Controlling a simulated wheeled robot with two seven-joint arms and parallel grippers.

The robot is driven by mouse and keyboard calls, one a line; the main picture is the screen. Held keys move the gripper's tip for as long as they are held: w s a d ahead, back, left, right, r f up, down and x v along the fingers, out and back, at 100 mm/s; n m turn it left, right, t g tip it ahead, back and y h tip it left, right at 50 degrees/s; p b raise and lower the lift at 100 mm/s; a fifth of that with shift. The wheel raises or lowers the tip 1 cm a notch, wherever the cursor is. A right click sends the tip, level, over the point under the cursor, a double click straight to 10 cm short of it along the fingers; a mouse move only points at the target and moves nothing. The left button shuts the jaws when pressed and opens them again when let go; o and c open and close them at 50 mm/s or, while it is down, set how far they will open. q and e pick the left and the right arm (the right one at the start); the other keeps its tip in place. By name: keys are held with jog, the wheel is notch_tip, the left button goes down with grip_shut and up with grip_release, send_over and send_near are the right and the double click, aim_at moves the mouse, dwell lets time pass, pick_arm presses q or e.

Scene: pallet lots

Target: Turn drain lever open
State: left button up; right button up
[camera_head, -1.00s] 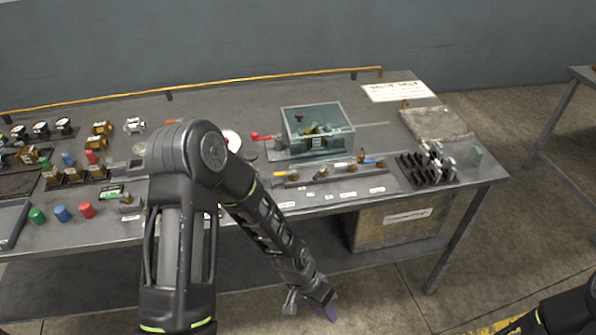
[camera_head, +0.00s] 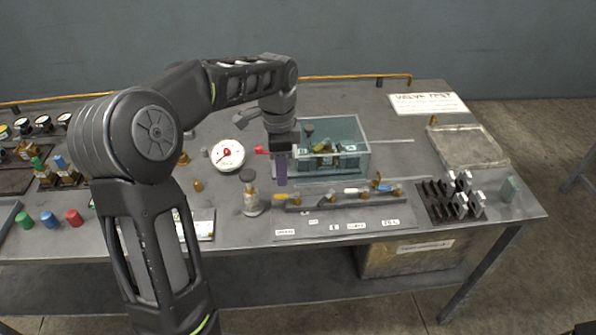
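My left gripper (camera_head: 280,170) points down over the table, just left of the clear tank (camera_head: 345,165) with brass parts inside. A purplish finger shows; whether the fingers are apart cannot be told. A red lever (camera_head: 262,150) sticks out left of the gripper, partly hidden by it; I cannot tell if they touch. In front of the tank, a grey valve strip (camera_head: 335,203) carries a yellow-handled lever (camera_head: 280,196), a white-handled lever (camera_head: 355,190) and a blue-handled lever (camera_head: 386,187). Its labels are too small to tell which is the drain.
A round white gauge (camera_head: 228,155) and a brass-grey fitting (camera_head: 252,203) stand left of the gripper. A dark rack (camera_head: 436,205) with upright pieces and a grey tray (camera_head: 465,147) are on the right. A yellow rail (camera_head: 345,77) runs along the back edge.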

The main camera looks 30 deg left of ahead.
aim_at(281, 196)
pick_arm(q)
jog(key=shift+a+r, duration=0.2)
jog(key=shift+r, duration=0.15)
jog(key=shift+s+f, duration=0.15)
jog(key=shift+s, duration=0.1)
notch_tip(281, 196, down, 7)
jog(key=shift+f+p, duration=0.2)
jog(key=shift+p, duration=0.4)
jog(key=shift+c, duration=0.3)
grip_shut()
